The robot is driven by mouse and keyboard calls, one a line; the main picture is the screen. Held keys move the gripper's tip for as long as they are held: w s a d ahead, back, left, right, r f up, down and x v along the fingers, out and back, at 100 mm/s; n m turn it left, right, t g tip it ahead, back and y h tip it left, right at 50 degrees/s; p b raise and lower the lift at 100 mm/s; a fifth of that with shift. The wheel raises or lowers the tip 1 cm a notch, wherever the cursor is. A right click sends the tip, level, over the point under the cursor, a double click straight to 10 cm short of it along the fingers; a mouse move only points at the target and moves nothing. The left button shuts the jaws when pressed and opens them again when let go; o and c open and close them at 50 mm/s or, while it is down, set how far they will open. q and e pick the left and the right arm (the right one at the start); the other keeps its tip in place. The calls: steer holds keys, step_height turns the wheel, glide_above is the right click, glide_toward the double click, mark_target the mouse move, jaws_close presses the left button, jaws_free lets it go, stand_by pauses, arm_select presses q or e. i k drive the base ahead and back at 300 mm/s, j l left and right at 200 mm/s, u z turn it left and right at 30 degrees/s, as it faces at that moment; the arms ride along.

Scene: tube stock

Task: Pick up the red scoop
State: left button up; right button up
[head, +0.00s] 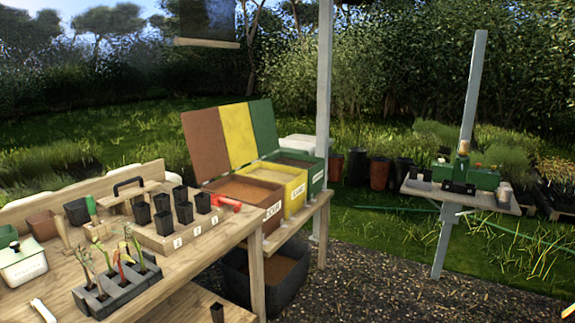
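The red scoop (227,202) lies near the right end of the wooden potting bench (190,254). It is just right of the wooden block with black pots and in front of the brown bin. It is small in the view, and I cannot tell exactly how it rests or which end is its handle. Neither of my grippers shows in the head view, and nothing is seen touching the scoop.
A wooden block (172,243) holds several black pots beside the scoop. Brown (247,190), yellow (283,174) and green (304,163) bins with raised lids stand behind it. A grey seedling tray (120,288) and a cream tin (23,265) are at left. Gravel at right is open.

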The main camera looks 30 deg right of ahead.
mark_target(217, 200)
steer(key=i+l+u, duration=0.2)
steer(key=i+l, duration=0.55)
steer(key=i, duration=0.15)
